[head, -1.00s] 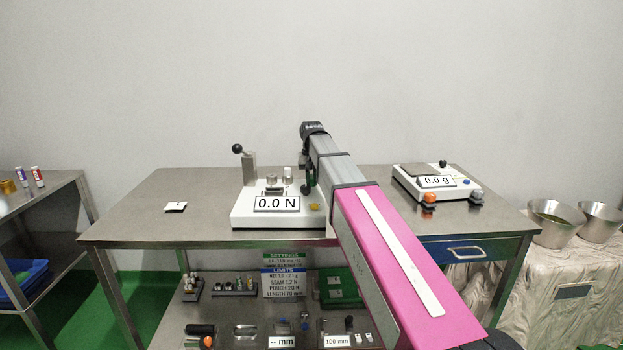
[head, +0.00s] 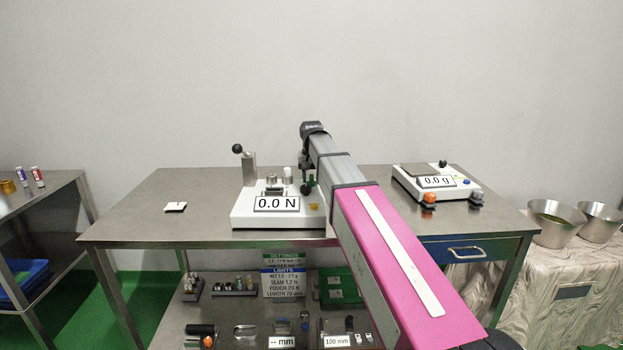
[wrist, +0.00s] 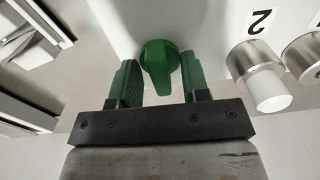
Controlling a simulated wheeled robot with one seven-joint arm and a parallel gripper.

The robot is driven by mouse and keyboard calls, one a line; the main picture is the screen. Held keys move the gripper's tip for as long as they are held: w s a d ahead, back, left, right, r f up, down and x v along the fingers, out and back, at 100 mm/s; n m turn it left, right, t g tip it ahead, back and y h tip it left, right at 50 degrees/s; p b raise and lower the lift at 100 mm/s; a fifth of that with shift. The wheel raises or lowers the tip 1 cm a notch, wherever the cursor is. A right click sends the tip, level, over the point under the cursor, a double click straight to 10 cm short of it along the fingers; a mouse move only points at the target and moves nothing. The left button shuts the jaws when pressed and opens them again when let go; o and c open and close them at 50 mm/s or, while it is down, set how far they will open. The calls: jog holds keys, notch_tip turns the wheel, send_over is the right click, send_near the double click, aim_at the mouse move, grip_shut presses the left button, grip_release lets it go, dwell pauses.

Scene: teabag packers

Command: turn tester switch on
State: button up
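The tester (head: 250,218) is a white box on the steel table with a display (head: 277,204) reading 0.0 N. Its green switch knob (wrist: 158,66) shows in the wrist view, between and slightly beyond the two green fingertips of my gripper (wrist: 159,80). The fingers stand apart on either side of the knob. Contact with the knob is hard to tell. In the head view my gripper (head: 307,184) is low over the right part of the tester, partly hidden by my arm.
A white-topped metal cylinder marked 2 (wrist: 263,80) stands right of the knob in the wrist view. A black-ball lever (head: 238,149) rises at the tester's left. A scale (head: 437,184) reading 0.0 g stands right. A white square (head: 175,207) lies on the table's left.

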aim_at(312, 177)
jog(key=shift+r, duration=0.1)
notch_tip(312, 177, up, 10)
jog(key=shift+r, duration=0.25)
dwell(0.4)
jog(key=shift+s, duration=0.1)
